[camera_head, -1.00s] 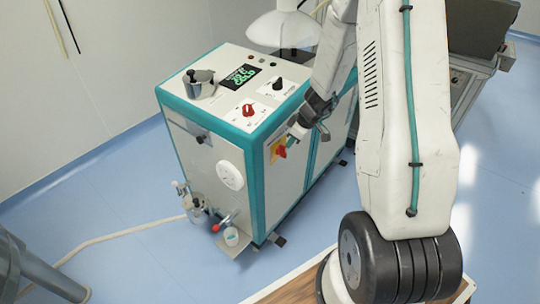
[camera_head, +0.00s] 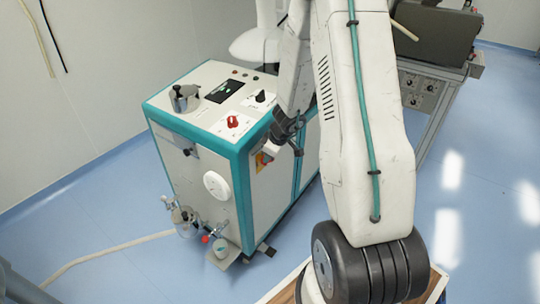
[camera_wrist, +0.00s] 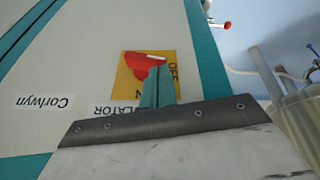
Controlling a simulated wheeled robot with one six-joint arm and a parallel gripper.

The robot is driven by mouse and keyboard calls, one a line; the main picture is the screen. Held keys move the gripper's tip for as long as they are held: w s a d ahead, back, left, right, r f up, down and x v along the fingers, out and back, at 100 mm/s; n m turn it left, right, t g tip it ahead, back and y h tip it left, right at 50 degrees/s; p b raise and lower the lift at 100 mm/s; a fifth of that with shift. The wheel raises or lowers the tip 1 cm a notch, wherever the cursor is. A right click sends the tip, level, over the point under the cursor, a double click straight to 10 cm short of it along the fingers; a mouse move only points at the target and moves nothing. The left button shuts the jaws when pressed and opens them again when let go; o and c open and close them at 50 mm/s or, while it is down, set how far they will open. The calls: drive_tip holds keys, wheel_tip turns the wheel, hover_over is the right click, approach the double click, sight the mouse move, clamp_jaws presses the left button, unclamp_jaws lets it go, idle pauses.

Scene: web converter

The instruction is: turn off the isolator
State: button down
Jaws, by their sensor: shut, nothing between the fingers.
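The isolator is a red rotary handle (camera_wrist: 145,64) on a yellow plate (camera_wrist: 128,86), on the side panel of a white and teal cabinet (camera_head: 270,190). In the wrist view the handle lies mostly crosswise, its white mark toward the right near the letters OFF. The plate also shows in the head view (camera_head: 261,163), partly covered by my gripper (camera_head: 270,149). My gripper's teal fingers (camera_wrist: 157,86) are shut and empty, with their tips at the handle's lower edge. I cannot tell whether they touch it. Part of the ISOLATOR label is hidden behind the fingers.
The cabinet top has a dark display (camera_head: 225,91) with a little green, a red knob (camera_head: 233,121) and a black knob (camera_head: 261,97). A white dial (camera_head: 216,185) and pipe fittings (camera_head: 190,222) are on its front. Blue floor lies open to the left.

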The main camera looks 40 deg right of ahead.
drive_tip(key=shift+d+r, duration=0.1)
drive_tip(key=shift+r, duration=0.7)
drive_tip(key=shift+r, duration=0.1)
drive_tip(key=s+a+r, duration=0.2)
drive_tip(key=r, duration=0.3)
drive_tip(key=s+a+r, duration=0.2)
drive_tip(key=s+r, duration=0.1)
drive_tip(key=r, duration=0.2)
drive_tip(key=shift+a, duration=0.25)
drive_tip(key=shift+r, duration=0.1)
